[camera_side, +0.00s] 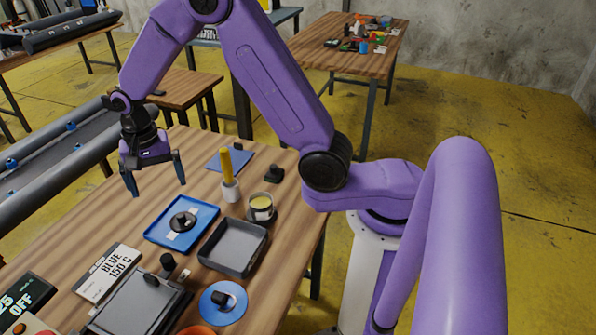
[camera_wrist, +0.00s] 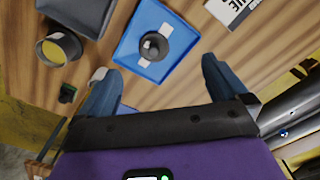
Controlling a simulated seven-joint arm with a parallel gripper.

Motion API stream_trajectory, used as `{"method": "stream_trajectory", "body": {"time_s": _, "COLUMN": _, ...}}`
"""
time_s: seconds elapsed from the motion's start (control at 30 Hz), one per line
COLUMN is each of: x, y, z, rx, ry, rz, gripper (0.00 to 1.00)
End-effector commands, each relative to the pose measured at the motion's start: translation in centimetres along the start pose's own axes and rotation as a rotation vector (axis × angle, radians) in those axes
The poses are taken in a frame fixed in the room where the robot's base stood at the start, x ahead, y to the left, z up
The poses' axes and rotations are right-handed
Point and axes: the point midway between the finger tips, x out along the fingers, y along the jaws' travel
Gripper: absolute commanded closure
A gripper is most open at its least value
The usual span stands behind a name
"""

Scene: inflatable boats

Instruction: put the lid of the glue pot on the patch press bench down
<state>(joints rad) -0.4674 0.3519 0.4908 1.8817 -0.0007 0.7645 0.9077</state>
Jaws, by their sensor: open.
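The glue pot (camera_side: 261,206) appears as a round open pot with pale yellow content, at the right of the wooden bench (camera_side: 200,145). It also shows at the upper left of the wrist view (camera_wrist: 58,47). No lid covers it, and I cannot tell for sure which part is its lid. A dark rounded piece with a knob (camera_side: 183,221) sits on white patches in the blue tray; the wrist view shows it too (camera_wrist: 153,46). My gripper (camera_side: 157,186) is open and empty, above the bench and left of the pot, fingers pointing down; its fingers show in the wrist view (camera_wrist: 160,72).
A white cup with a yellow-handled brush (camera_side: 230,186) stands beside the pot. A small black object (camera_side: 274,174) lies behind it. The blue tray (camera_side: 159,238), grey tray (camera_side: 262,250), press (camera_side: 130,308), sign (camera_side: 108,272) and blue disc (camera_side: 207,306) fill the front.

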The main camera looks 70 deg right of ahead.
Motion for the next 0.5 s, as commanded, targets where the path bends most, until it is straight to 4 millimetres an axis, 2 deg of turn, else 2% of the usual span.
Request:
{"method": "stream_trajectory", "body": {"time_s": 0.27, "x": -2.6, "y": 0.5, "z": 3.5, "rx": -0.316, "ry": 0.003, "rz": -0.006, "gripper": 0.0}}
{"method": "stream_trajectory", "body": {"time_s": 0.5, "x": -4.5, "y": 2.5, "z": 6.7, "rx": -0.587, "ry": 0.005, "rz": -0.01, "gripper": 0.0}}
